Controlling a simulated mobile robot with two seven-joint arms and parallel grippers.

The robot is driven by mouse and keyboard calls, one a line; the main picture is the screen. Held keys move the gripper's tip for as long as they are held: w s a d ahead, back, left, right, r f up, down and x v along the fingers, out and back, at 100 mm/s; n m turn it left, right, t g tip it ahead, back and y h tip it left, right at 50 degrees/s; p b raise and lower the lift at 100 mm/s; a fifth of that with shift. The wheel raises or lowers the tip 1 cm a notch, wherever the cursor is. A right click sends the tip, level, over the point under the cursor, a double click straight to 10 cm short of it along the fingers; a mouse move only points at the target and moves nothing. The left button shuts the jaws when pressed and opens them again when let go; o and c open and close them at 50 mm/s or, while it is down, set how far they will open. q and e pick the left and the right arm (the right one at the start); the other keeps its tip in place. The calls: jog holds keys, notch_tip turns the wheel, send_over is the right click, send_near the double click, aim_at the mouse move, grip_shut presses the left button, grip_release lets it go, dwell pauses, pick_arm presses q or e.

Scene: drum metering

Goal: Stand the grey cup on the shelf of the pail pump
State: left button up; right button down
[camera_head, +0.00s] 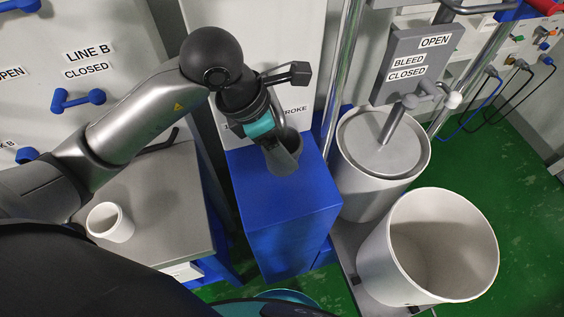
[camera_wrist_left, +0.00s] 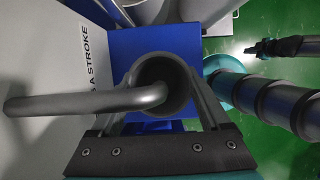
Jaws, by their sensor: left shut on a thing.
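The grey cup (camera_head: 287,162) is in my left gripper (camera_head: 281,158), over the top of the blue box-shaped shelf (camera_head: 310,192). In the left wrist view the fingers (camera_wrist_left: 163,105) are shut around the cup (camera_wrist_left: 184,99), one on each side. The cup looks upright, mouth toward the camera. A grey spout (camera_wrist_left: 75,101) comes from the left and its bent end lies over the cup's mouth. The blue shelf (camera_wrist_left: 187,43) lies below. I cannot tell whether the cup's base touches it.
A white cup (camera_head: 110,223) stands on the grey table (camera_head: 165,205) at left. A lidded grey drum (camera_head: 375,180) and an open white pail (camera_head: 428,245) stand to the right of the shelf. A labelled white panel (camera_head: 265,40) rises behind the shelf.

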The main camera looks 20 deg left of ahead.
aim_at(282, 166)
pick_arm(q)
jog(key=f, duration=0.4)
jog(key=f+b, duration=0.1)
jog(key=f, duration=0.1)
jog(key=shift+s+d+f, duration=0.15)
jog(key=shift+s+f, duration=0.1)
jog(key=shift+w+f, duration=0.25)
jog(key=shift+f, duration=0.15)
jog(key=o, duration=1.4)
jog(key=shift+c, duration=0.2)
jog(key=shift+r, duration=0.2)
jog(key=p+v, duration=0.2)
jog(key=v, duration=1)
